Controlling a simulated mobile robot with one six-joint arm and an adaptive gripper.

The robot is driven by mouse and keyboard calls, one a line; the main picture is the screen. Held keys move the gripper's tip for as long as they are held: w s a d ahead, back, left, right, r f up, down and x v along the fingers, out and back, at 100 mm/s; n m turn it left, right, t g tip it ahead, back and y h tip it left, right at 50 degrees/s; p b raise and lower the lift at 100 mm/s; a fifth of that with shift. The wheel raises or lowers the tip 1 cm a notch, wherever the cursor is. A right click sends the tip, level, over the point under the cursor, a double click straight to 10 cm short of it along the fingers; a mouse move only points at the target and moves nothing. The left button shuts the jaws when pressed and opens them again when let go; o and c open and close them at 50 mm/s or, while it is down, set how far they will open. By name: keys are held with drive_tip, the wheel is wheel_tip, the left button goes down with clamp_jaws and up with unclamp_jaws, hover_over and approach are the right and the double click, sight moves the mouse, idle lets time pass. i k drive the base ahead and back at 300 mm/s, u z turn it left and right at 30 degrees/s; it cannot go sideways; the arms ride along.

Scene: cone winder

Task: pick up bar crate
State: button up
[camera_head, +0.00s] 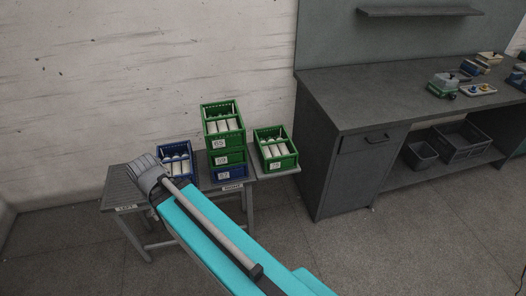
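Several crates with white cylinders stand on a grey slatted table (125,191); I cannot tell which is the bar crate. A stack stands in the middle: a green crate (233,139) with visible cylinders on top, another green crate (238,157) below it, and a blue crate (238,171) at the bottom. A separate blue crate (162,152) stands left of the stack, its front partly hidden. A green crate (282,164) stands at the right end. Some fronts carry number labels, hard to read. My gripper cannot be made out in this view.
A long teal form (205,240) with a grey rod (220,221) and a ribbed grey head (148,172) covers part of the table's front. A dark workbench (360,95) with small items stands right. Grey bins (421,155) sit under it. Floor (420,230) in front is clear.

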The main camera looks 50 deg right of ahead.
sight(278, 153)
drive_tip(key=u, duration=0.3)
drive_tip(key=k, duration=1.05)
drive_tip(key=z, duration=1.35)
drive_tip(key=i, duration=0.9)
drive_tip(key=z, duration=0.1)
